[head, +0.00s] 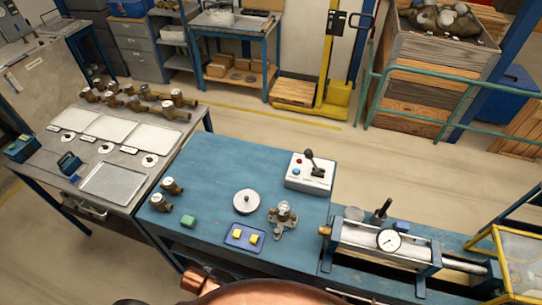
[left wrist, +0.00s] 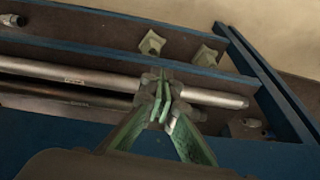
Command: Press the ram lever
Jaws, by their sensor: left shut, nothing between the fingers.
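A white control box (head: 309,173) stands on the blue table, with a black-knobbed lever (head: 312,160) standing up from its top and a red and a blue button beside it. A second dark upright lever (head: 380,211) stands on the test bench with the gauge (head: 389,240); I cannot tell which of the two is the ram lever. My left gripper (left wrist: 160,100) has its green fingers together and empty, in front of a silver rod (left wrist: 210,98) in a blue frame; contact cannot be told. No lever shows in the left wrist view. My right gripper is not in view.
A yellow-framed case (head: 520,262) stands at right.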

